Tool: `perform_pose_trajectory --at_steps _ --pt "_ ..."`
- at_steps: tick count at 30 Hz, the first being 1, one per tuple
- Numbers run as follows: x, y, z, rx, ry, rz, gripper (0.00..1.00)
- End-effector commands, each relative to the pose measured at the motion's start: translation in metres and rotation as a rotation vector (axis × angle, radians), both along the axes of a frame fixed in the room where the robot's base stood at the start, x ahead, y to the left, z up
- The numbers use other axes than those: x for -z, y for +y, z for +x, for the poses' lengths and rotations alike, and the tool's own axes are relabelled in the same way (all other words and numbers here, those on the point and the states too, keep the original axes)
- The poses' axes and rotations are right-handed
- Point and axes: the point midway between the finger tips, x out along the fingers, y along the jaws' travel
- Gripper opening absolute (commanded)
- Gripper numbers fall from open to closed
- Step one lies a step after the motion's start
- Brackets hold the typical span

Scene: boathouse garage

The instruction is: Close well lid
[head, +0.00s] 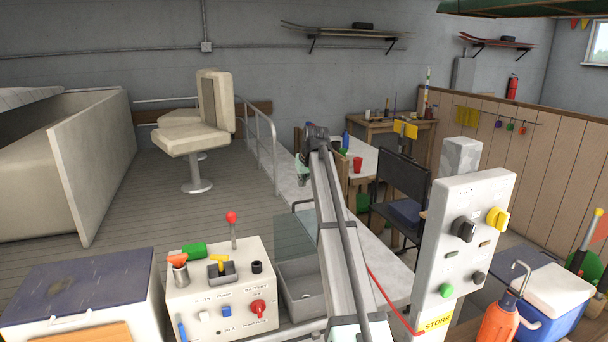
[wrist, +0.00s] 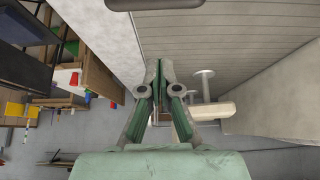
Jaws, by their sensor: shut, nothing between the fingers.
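The well (head: 303,288) is a grey recessed basin in the pale counter, in the lower middle of the head view, partly hidden by my arm. A see-through tinted panel (head: 293,238), which looks like its lid, stands raised at the well's far left side, with a thin dark handle (head: 302,202) at its top. My gripper (head: 303,172) shows greenish beyond and above the panel in the head view, partly behind my arm. In the wrist view my gripper (wrist: 159,68) has its fingers together and holds nothing. Whether it touches the panel cannot be told.
A white control box (head: 225,295) with a red-knobbed lever stands left of the well. A grey switch panel (head: 465,240) stands at right. A metal railing (head: 262,150) and cream seat (head: 190,140) lie beyond. A table with a red cup (head: 357,164) stands behind.

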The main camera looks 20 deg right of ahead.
Motion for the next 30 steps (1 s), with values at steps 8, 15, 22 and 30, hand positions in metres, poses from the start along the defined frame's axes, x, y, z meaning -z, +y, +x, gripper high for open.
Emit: perform_pose_trajectory --at_steps 8,15,22,30 --pt "0.041 -0.001 0.021 0.0 0.002 0.0 0.0" --pt "0.047 0.002 -0.009 0.001 0.0 0.001 0.0" --pt "0.05 0.002 -0.014 -0.001 0.0 0.001 0.0" --pt "0.05 0.001 -0.014 0.0 0.0 0.0 0.0"
